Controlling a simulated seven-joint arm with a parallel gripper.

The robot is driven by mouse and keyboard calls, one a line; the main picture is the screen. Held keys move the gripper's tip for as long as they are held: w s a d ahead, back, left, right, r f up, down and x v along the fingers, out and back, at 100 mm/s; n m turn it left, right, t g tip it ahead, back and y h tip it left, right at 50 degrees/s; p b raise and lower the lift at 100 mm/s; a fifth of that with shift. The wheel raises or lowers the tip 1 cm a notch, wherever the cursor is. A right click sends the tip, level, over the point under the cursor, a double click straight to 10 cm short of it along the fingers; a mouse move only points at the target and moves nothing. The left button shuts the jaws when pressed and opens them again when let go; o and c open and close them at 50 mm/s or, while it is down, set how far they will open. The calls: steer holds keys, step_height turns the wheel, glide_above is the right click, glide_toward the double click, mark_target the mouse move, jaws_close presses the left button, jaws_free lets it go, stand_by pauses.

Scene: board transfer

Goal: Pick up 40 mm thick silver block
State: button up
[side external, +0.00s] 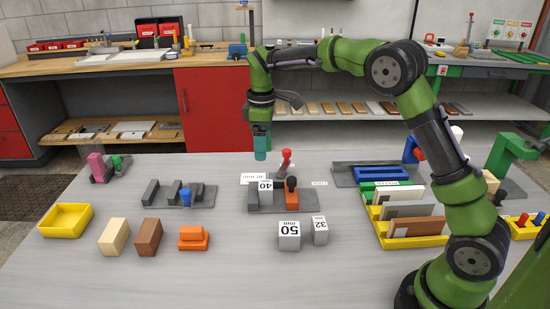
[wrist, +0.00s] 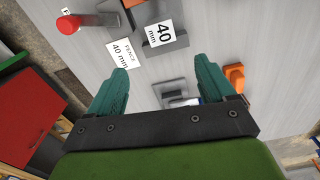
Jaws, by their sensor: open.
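The silver block labelled 40 (side external: 266,185) stands on the grey fixture plate (side external: 308,202), near the red-knobbed lever and the orange clamp. In the wrist view the 40 mm label and block (wrist: 161,34) lie beyond the fingertips, above centre. My gripper (side external: 260,156) hangs above and slightly behind the block, clear of it.
Silver blocks labelled 50 (side external: 289,236) and 32 (side external: 320,231) stand in front of the fixture. The red-knobbed lever (side external: 286,160) rises close by. Left are a stepped grey fixture (side external: 208,201) and a yellow tray (side external: 47,231). Right is a yellow rack (side external: 415,242) of boards.

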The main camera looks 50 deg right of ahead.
mark_target(265, 185)
steer(key=shift+n, duration=0.7)
step_height(265, 185, down, 11)
steer(key=shift+s+r, duration=0.15)
steer(key=shift+s+d+f, duration=0.1)
steer(key=shift+f, duration=2.6)
steer(key=shift+c, duration=0.3)
steer(key=shift+r, duration=0.1)
steer(key=c, duration=1.2)
